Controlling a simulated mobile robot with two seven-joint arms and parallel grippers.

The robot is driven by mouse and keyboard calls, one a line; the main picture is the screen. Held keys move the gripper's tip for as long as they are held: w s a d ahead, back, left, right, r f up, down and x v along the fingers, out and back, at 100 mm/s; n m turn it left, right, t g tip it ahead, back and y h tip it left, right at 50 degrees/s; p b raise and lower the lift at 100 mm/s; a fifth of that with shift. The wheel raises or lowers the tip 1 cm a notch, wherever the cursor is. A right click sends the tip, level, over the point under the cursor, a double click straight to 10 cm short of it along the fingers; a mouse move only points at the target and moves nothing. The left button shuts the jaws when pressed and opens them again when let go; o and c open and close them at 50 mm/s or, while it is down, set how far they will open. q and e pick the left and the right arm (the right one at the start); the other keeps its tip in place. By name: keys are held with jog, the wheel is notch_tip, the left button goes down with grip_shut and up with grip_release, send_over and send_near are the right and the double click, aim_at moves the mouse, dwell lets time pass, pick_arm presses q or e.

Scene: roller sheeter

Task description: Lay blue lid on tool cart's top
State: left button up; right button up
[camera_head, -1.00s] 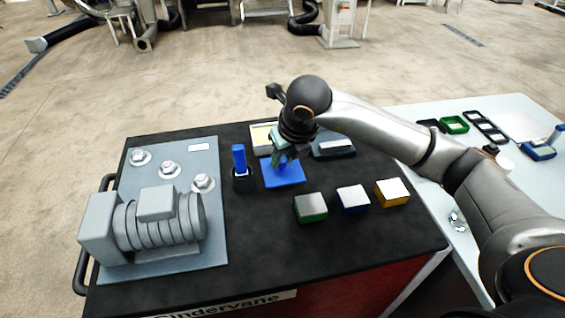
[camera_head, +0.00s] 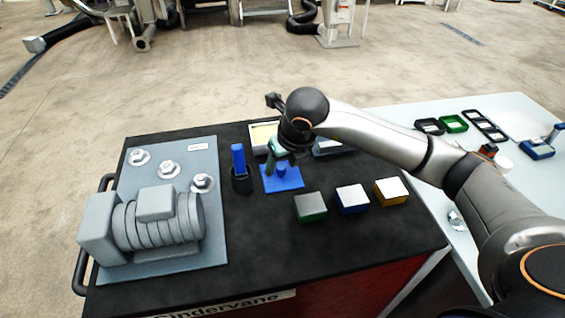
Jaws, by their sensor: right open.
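The blue lid (camera_head: 284,183), a flat plate with a small knob, lies on the black top of the tool cart (camera_head: 255,235), right of a dark cup. My right gripper (camera_head: 277,163) is open, just behind and above the lid's knob. The knob shows in front of the fingers, and they seem clear of it. My left gripper is not in view.
A dark cup holding a blue-handled item (camera_head: 240,175) stands close left of the lid. Green, blue and yellow boxes (camera_head: 352,198) stand in front and right. A grey motor on a plate (camera_head: 155,230) fills the cart's left. A pale table (camera_head: 400,115) adjoins at right.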

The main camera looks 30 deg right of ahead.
jog(key=v, duration=1.2)
